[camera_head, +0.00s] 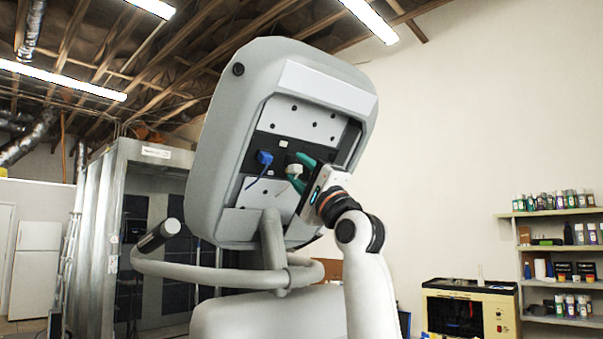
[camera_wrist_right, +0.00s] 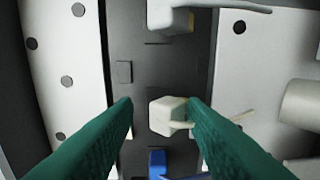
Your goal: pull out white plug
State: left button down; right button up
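The white plug (camera_head: 294,169) sits in the dark socket strip in the open back of the grey elliptical console (camera_head: 222,130). In the right wrist view the white plug (camera_wrist_right: 168,115) lies between the green fingers of my right gripper (camera_wrist_right: 160,104). The fingers stand apart, with a clear gap on the left and the right finger close beside the plug; contact there cannot be told. In the head view my right gripper (camera_head: 300,172) reaches in from the lower right, partly hiding the panel. My left gripper is in neither view.
A blue plug (camera_head: 264,157) with a cord sits left of the white plug; it shows low in the wrist view (camera_wrist_right: 157,163). Another whitish plug (camera_wrist_right: 170,17) with a cord is at the top there. The console's handlebar (camera_head: 200,272) curves below.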

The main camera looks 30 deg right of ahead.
jog(key=b+v, duration=0.7)
jog(key=v, duration=0.5)
jog(key=shift+b, duration=0.3)
